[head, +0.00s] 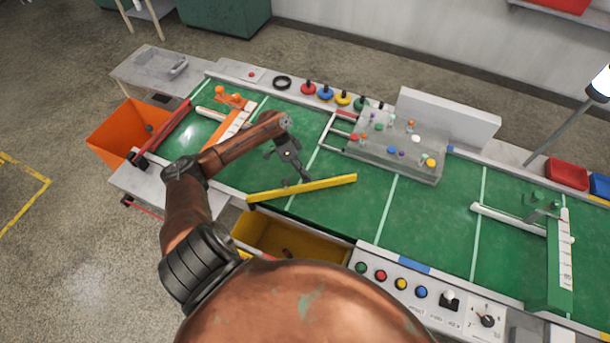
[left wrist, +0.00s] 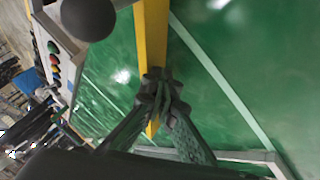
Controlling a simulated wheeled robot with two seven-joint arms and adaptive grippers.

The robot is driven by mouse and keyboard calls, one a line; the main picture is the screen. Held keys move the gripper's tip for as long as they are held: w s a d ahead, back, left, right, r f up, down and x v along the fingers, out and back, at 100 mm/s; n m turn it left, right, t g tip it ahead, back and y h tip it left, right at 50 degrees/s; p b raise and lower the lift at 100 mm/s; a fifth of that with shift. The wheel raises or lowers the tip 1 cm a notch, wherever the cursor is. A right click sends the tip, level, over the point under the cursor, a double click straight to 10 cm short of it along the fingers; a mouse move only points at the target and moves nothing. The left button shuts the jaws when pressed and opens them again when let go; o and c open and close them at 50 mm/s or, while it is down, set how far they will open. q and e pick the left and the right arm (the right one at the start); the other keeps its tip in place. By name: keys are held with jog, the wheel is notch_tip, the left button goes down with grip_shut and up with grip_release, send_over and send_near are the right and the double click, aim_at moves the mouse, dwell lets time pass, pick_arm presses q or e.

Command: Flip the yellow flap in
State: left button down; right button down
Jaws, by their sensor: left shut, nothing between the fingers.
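The yellow flap (head: 325,184) is a long thin bar. It lies slantwise over the green table top, from the front edge above the yellow bin up toward the right. My left gripper (head: 302,180) is shut and empty, pointing down at the far side of the flap, near its middle. In the left wrist view the shut fingertips (left wrist: 158,90) overlap the yellow flap (left wrist: 153,35), which runs on behind them. I cannot tell whether they touch it. My right gripper is not in view.
A yellow bin (head: 262,232) hangs at the front edge; an orange bin (head: 112,148) stands at the left end with a red bar (head: 162,132) beside it. Buttons (head: 401,283) line the front.

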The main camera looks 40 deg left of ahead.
pick_arm(q)
jog(key=s+d+m+p, duration=0.1)
jog(key=s+d+m+g+p, duration=0.1)
jog(key=d, duration=0.1)
jog(key=s+d+m+g+p, duration=0.1)
jog(key=s+d, duration=0.1)
jog(key=shift+d+r, duration=0.2)
jog(key=shift+d, duration=0.05)
jog(key=s+d+m+p, duration=0.1)
jog(key=s+d+m+g+p, duration=0.1)
jog(key=s, duration=0.1)
jog(key=s+d+m+g+y, duration=0.1)
jog(key=s, duration=0.1)
jog(key=shift+s+d+f+m+p, duration=0.1)
jog(key=shift+d+m+p, duration=0.2)
jog(key=shift+d+p, duration=0.1)
jog(key=shift+s+d+m+g+p, duration=0.35)
jog(key=shift+s+m, duration=0.15)
jog(key=shift+s, duration=0.3)
jog(key=shift+s+f, duration=0.15)
jog(key=shift+s+d+f, duration=0.1)
jog(key=shift+s, duration=0.1)
jog(key=v, duration=1.2)
jog(key=shift+w+r, duration=0.35)
jog(key=shift+r, duration=0.1)
